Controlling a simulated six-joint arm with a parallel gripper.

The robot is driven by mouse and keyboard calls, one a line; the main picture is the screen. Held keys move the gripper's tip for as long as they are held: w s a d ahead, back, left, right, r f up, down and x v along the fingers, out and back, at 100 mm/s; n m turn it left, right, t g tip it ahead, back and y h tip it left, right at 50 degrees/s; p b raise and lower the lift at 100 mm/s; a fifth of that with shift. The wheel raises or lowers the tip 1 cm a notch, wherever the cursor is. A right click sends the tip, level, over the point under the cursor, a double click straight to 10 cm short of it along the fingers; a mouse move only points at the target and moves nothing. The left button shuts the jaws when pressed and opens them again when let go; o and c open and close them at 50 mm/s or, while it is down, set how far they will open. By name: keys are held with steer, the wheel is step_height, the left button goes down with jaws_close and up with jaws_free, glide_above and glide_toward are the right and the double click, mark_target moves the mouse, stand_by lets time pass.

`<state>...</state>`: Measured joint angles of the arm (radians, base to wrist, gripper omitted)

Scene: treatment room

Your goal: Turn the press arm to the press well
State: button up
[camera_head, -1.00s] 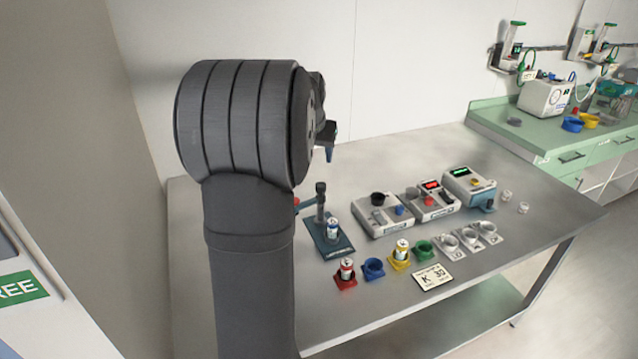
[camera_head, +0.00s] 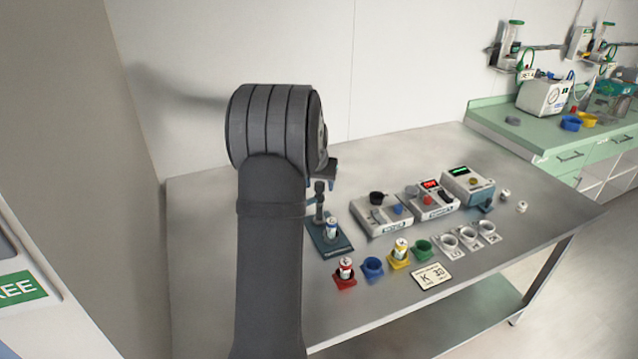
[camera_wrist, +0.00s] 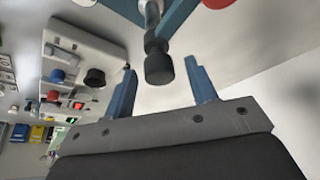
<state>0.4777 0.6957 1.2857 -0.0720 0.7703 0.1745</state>
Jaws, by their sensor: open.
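The press has a dark teal base (camera_head: 341,249) on the table, left of the white devices. Its dark upright post (camera_head: 319,196) stands at the back of the base. A small can with a white and blue label (camera_head: 331,229) stands on the base in front of the post. In the wrist view the post's dark knobbed end (camera_wrist: 158,64) shows between my blue fingers, with a gap on each side. A teal bar (camera_wrist: 178,18) and part of a red disc show behind it. My gripper (camera_wrist: 160,70) is open; in the head view my arm partly hides it and the press arm.
White devices (camera_head: 382,216) stand right of the press, near the post. In front are a red holder (camera_head: 344,283) with a can, a blue ring (camera_head: 372,267), a yellow holder with a can, a green ring and white cups (camera_head: 468,238). The table's right end is mostly clear.

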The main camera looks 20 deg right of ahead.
jaws_close()
steer(key=shift+n, duration=0.4)
steer(key=n+y, duration=0.1)
steer(key=n, duration=0.2)
steer(key=shift+d+n+t+y, duration=0.15)
steer(key=shift+n+t+y, duration=0.15)
steer(key=shift+n+y, duration=0.1)
steer(key=n+y, duration=0.1)
steer(key=n, duration=0.2)
steer(key=shift+d+n, duration=0.1)
steer(key=shift+n, duration=0.2)
steer(key=n+y, duration=0.1)
steer(key=n, duration=0.2)
steer(key=shift+d+n+y, duration=0.1)
steer(key=shift+n+y, duration=0.2)
steer(key=shift+n+g+y, duration=0.6)
steer(key=shift+n, duration=1.3)
